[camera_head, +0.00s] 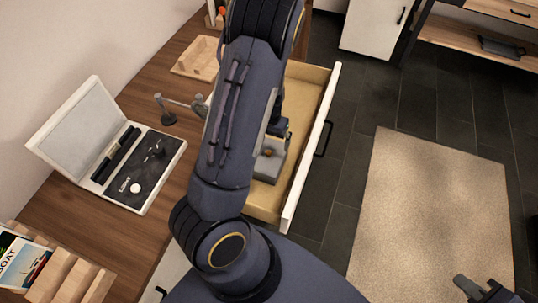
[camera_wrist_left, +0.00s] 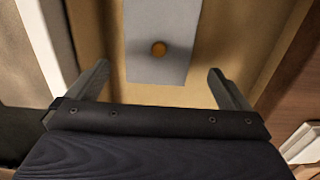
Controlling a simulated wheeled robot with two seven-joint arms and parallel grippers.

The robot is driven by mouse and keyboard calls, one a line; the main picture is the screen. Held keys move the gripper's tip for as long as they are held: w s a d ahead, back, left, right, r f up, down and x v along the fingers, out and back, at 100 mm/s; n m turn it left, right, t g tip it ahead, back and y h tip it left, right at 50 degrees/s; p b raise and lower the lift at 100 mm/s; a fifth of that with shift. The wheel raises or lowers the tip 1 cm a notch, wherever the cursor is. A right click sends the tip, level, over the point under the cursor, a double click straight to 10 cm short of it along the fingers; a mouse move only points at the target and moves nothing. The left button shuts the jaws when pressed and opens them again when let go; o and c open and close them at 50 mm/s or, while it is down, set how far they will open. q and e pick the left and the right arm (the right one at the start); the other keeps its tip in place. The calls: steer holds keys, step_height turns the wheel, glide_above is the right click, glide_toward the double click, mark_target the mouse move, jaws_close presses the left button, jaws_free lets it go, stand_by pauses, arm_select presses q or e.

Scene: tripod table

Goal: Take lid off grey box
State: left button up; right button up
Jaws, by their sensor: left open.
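The grey box (camera_head: 270,165) lies inside the open drawer and is partly hidden behind my left arm in the head view. Its flat grey lid (camera_wrist_left: 152,20) with a small round brass-orange knob (camera_wrist_left: 159,48) shows in the left wrist view. The lid is on the box. My left gripper (camera_wrist_left: 158,68) is open, with a finger on each side of the lid and the knob roughly centred between them. Nothing is held; I cannot tell the exact height above the lid. My right gripper (camera_head: 484,290) is only partly in view at the bottom right, away from the box.
The open drawer (camera_head: 312,150) has a white front and light wooden inside walls around the box. On the wooden tabletop (camera_head: 70,212) are an open white case (camera_head: 150,205), a small tripod (camera_head: 165,110) and a wooden tray (camera_head: 190,65). A beige rug (camera_head: 430,210) lies on the dark floor.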

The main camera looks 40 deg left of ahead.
mark_target(269, 152)
arm_select(q)
step_height(269, 152, down, 7)
steer(key=shift+s+d+f, duration=0.1)
steer(key=c, duration=0.6)
